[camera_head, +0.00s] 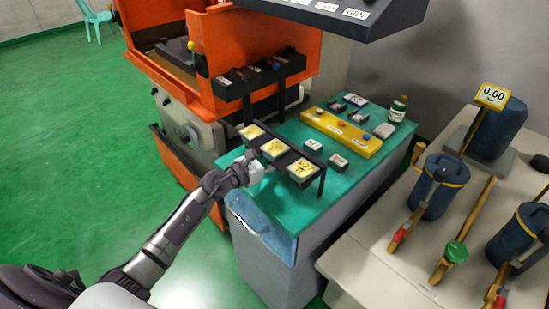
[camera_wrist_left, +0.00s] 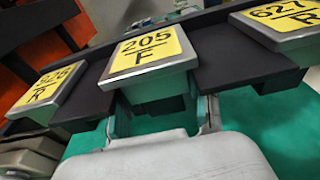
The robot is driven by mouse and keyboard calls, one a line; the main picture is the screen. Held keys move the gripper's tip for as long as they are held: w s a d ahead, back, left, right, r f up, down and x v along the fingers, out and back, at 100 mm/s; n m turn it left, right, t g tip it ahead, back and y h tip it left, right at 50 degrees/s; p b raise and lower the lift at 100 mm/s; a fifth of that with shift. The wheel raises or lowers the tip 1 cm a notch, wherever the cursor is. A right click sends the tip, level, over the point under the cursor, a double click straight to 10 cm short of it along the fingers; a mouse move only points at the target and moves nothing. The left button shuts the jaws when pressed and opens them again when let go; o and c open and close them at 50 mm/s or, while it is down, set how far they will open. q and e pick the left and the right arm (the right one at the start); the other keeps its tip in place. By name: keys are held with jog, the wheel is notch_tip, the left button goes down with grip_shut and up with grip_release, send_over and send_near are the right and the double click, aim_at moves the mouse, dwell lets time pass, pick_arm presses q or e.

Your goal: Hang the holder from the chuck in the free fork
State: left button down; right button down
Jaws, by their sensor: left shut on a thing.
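A black rack (camera_head: 285,150) at the front of the green-topped cabinet carries holders with yellow labels. The middle holder (camera_head: 274,148), marked 205 F (camera_wrist_left: 152,52), sits at a fork between two others. The left one (camera_wrist_left: 45,88) has a label ending in R, and the right one (camera_wrist_left: 285,18) reads 627 R. My left gripper (camera_head: 255,170) is in front of and below the rack. In the left wrist view my left gripper (camera_wrist_left: 160,112) is shut on the 205 F holder, under its label plate. My right gripper is not in view. The chuck cannot be made out.
The orange machine (camera_head: 245,35) stands behind and left, with a black strip of controls (camera_head: 258,75). A yellow block (camera_head: 340,131), small grey blocks and a bottle (camera_head: 397,108) are on the cabinet top (camera_head: 245,205). Blue cylinders (camera_head: 440,185) stand on the pale right table.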

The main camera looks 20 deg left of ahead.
pick_arm(q)
jog(key=shift+f, duration=0.1)
dwell(0.6)
grip_release()
jog(key=shift+f, duration=0.1)
dwell(0.6)
jog(key=shift+s, duration=0.1)
jog(key=shift+f+b+v, duration=0.1)
jog(key=shift+f+v, duration=0.15)
jog(key=shift+v, duration=1.4)
jog(key=shift+f+b+v, duration=0.15)
jog(key=shift+f+v, duration=0.1)
jog(key=shift+v, duration=1.35)
jog(key=shift+f+b+v, duration=0.1)
jog(key=shift+f+v, duration=0.2)
jog(key=shift+v, duration=1.35)
jog(key=shift+a, duration=0.1)
